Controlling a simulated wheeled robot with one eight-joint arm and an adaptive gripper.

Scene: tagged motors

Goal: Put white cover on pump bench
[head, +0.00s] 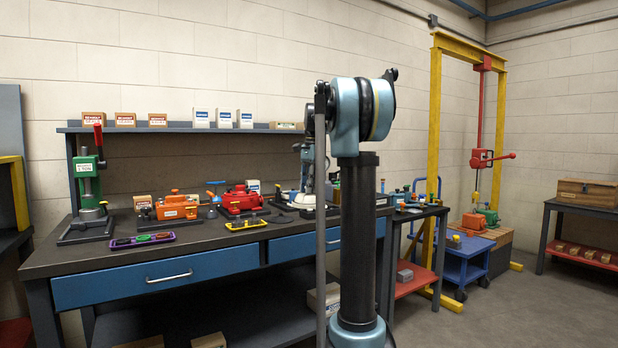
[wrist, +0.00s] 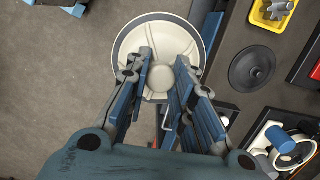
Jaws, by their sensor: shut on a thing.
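The white cover (wrist: 158,26) is a round, shallow, ribbed disc with a central knob, seen in the wrist view. My gripper (wrist: 163,72) is shut on the cover's knob, with one finger on each side of it. In the wrist view the cover shows over the grey floor, beside the edge of a dark bench top (wrist: 238,102) on the right. I cannot tell which bench is the pump bench. A white round housing (wrist: 283,152) with a blue cylinder sits on that dark top. My arm hides the gripper and cover in the head view.
On the dark top are a black disc (wrist: 252,68) and a yellow tray (wrist: 271,14) with a grey part. In the head view, red (head: 240,200) and orange (head: 177,208) machines and a green press (head: 88,180) stand on the long workbench (head: 40,263). A yellow gantry (head: 435,120) stands right.

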